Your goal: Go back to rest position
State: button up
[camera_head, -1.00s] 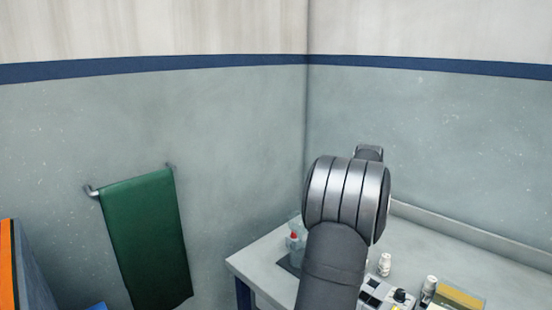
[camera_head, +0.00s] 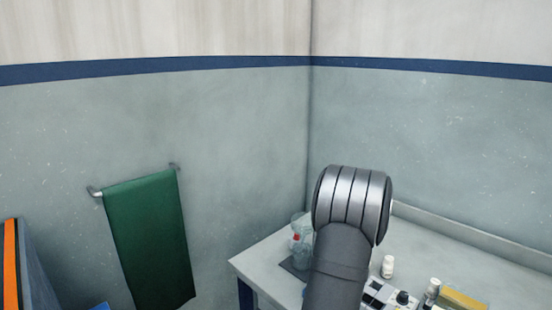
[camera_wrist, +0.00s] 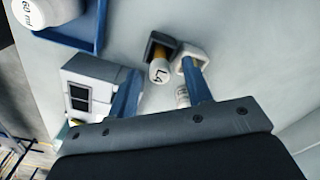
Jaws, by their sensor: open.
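My gripper (camera_wrist: 161,67) shows in the wrist view with its two blue fingers spread apart. It is open, and I see nothing held between the fingers. A white vial labelled L4 (camera_wrist: 160,73) with a yellowish band shows between and beyond the fingertips, near a dark square holder (camera_wrist: 158,42) and a light one (camera_wrist: 196,53). I cannot tell how far below the fingers they are. In the head view my rounded arm joint stands over the bench, and the gripper itself is hidden.
The grey bench (camera_head: 430,248) bears a clear bottle with a red part (camera_head: 297,242), small white bottles (camera_head: 387,266) and a yellow-topped box (camera_head: 462,300). A blue tray (camera_wrist: 92,32) shows in the wrist view. A green towel (camera_head: 150,240) hangs on the left wall.

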jog(key=shift+r, duration=0.1)
notch_tip(320, 180, up, 17)
notch_tip(320, 180, down, 17)
jog(key=shift+f, duration=0.1)
notch_tip(320, 180, up, 7)
jog(key=shift+r, duration=0.1)
jog(key=shift+s+d+r, duration=0.3)
jog(key=shift+s+d, duration=0.45)
jog(key=shift+s, duration=0.2)
jog(key=shift+s+d+r, duration=0.25)
jog(key=shift+s+d, duration=0.45)
jog(key=shift+s, duration=0.25)
jog(key=shift+w+a, duration=0.1)
